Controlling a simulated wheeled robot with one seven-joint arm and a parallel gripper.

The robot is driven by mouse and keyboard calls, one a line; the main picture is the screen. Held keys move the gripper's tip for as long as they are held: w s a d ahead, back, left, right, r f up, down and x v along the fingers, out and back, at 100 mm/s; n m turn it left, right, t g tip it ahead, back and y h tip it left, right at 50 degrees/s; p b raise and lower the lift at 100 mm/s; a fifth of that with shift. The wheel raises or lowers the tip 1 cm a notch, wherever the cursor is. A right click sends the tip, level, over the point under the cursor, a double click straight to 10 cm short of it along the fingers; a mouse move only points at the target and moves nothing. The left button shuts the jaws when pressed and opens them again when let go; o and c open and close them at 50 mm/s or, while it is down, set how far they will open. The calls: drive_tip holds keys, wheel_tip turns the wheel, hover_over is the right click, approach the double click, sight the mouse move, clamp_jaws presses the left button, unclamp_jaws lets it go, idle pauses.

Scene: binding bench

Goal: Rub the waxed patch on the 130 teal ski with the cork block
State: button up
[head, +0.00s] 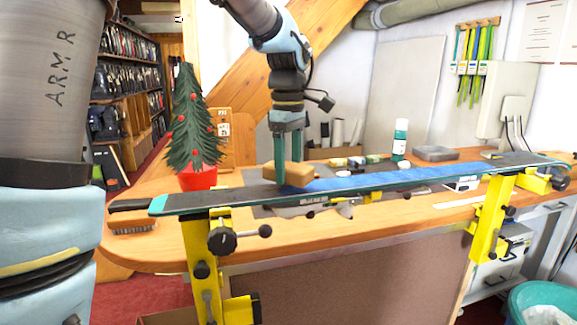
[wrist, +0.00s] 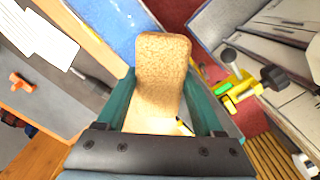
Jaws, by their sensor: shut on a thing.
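The ski (head: 225,200) lies base up, dark with teal edges, along the front of the bench. A long blue patch (head: 400,178) covers its middle and right part; blue also shows at the top of the wrist view (wrist: 125,25). My gripper (head: 288,152) is shut on the tan cork block (head: 290,176), above the ski near the left end of the blue patch. In the wrist view the block (wrist: 162,70) sits between both fingers and sticks out past them. I cannot tell whether it touches the ski. No number is readable on the ski.
Yellow vises (head: 487,220) with black knobs hold the ski above the wooden bench (head: 170,250). A brush (head: 132,226) lies under the ski's left end. A small decorated tree (head: 192,125), coloured blocks and a teal-and-white bottle (head: 400,140) stand behind the ski.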

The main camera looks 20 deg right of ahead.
sight(415, 174)
drive_tip(key=shift+f+b, duration=0.65)
drive_tip(key=shift+f, duration=0.4)
drive_tip(key=shift+d+r, duration=0.1)
idle(0.3)
drive_tip(key=shift+s+d+r+p, duration=0.15)
drive_tip(key=shift+d+p, duration=0.5)
drive_tip(key=shift+d, duration=0.45)
drive_tip(key=shift+s+d+f+p, duration=0.15)
drive_tip(key=shift+d+p, duration=0.3)
drive_tip(key=shift+d, duration=0.7)
drive_tip(key=shift+s+d+f+p, duration=0.15)
drive_tip(key=shift+d+p, duration=0.35)
drive_tip(key=shift+d, duration=0.65)
drive_tip(key=shift+s+d+p, duration=0.15)
drive_tip(key=shift+d+p, duration=0.3)
drive_tip(key=shift+d, duration=0.7)
